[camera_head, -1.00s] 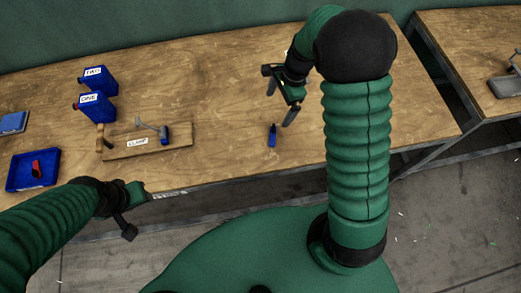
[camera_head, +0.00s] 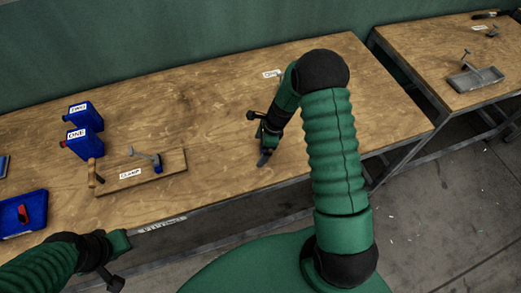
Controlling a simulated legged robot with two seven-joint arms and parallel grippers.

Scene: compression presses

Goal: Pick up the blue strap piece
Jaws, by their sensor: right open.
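My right gripper (camera_head: 265,156) is open, pointing down at the table top near its front edge. Its fingertips are over the spot where a small blue piece lay, and that piece is now hidden or nearly hidden by them. I cannot tell whether they touch it. My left gripper (camera_head: 118,262) hangs in front of the table edge at lower left, away from the piece; its jaws are not clear. Another small blue part (camera_head: 158,164) sits at the end of a metal clamp on the wooden clamp board (camera_head: 118,187).
Two blue containers (camera_head: 84,117) (camera_head: 83,143) stand behind the clamp board. A blue tray (camera_head: 36,207) with a red item (camera_head: 22,214) is at far left. A grey tray (camera_head: 475,79) lies on the second table. The table's middle (camera_head: 190,105) is clear.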

